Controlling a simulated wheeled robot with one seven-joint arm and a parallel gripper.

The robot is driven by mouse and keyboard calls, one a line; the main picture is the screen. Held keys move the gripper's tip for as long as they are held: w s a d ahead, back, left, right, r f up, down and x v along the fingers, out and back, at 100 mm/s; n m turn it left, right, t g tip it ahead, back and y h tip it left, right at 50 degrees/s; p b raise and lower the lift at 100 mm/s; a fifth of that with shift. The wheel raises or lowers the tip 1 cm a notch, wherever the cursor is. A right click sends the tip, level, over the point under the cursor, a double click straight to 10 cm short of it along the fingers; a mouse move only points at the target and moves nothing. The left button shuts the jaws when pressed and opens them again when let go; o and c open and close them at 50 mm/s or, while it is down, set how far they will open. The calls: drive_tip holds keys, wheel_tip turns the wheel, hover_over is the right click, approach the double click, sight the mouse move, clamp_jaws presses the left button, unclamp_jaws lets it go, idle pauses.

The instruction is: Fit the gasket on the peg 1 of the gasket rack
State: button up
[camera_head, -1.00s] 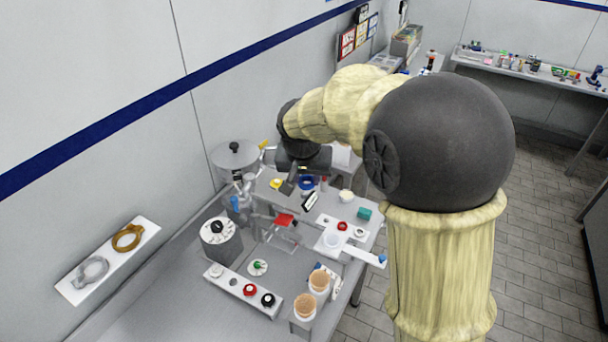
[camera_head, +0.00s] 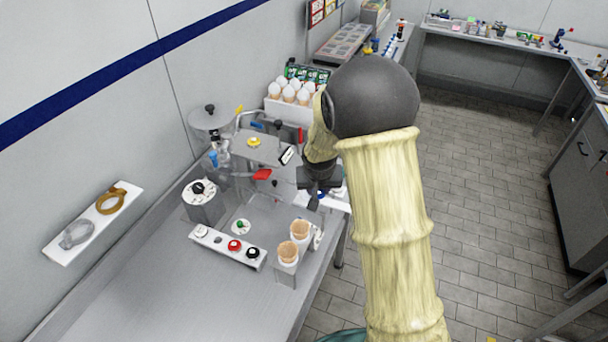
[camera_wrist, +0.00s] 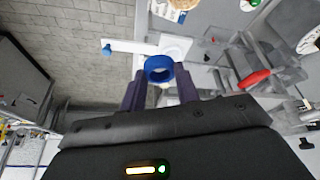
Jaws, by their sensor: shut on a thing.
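The gasket looks to be a blue ring (camera_wrist: 159,69), held between the two dark fingertips of my gripper (camera_wrist: 160,88) in the wrist view. In the head view my gripper (camera_head: 320,188) hangs over the right side of the bench, with a bit of blue (camera_head: 314,203) under it. Beyond the ring in the wrist view is a white plate (camera_wrist: 176,46) with a long white bar ending in a blue knob. I cannot tell whether this is the gasket rack or which peg is peg 1; the ring covers part of it. In the head view my arm hides most of that spot.
A red-tipped handle (camera_wrist: 254,78) stands right of my gripper in the wrist view. On the bench are cone holders (camera_head: 300,229), a strip with red and black knobs (camera_head: 227,246) and a grey canister (camera_head: 204,205). The bench front is clear.

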drive_tip(key=s+d+f+b, duration=0.1)
drive_tip(key=d+f, duration=0.3)
drive_tip(key=f, duration=0.4)
drive_tip(key=s+d+f+b, duration=0.1)
drive_tip(key=s+d+f, duration=0.3)
drive_tip(key=f, duration=0.4)
drive_tip(key=s+d+f+b, duration=0.2)
drive_tip(key=s+d+f, duration=0.1)
drive_tip(key=f, duration=0.5)
drive_tip(key=shift+d+n+y, duration=0.3)
drive_tip(key=shift+d, duration=0.6)
